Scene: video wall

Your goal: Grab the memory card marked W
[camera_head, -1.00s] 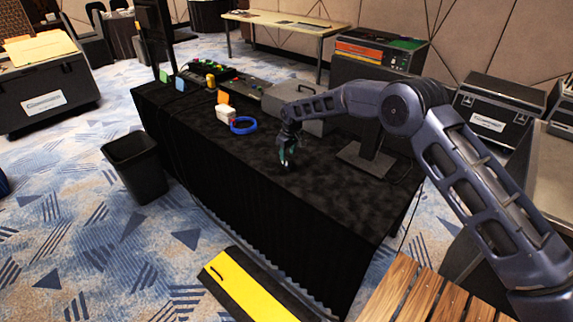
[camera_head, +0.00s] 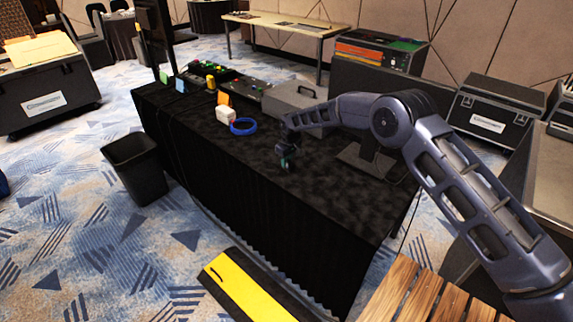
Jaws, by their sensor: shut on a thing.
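My gripper (camera_head: 286,166) points down over the black-draped table (camera_head: 330,208), right of the blue ring. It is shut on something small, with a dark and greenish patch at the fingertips. The held thing is too small and too hidden by the fingers to identify. Whether it touches the cloth is hard to tell. No memory card with a readable W shows in this view.
A grey case (camera_head: 295,100) and a control panel (camera_head: 240,86) stand behind. The front cloth is clear. A black bin (camera_head: 136,168) stands on the floor.

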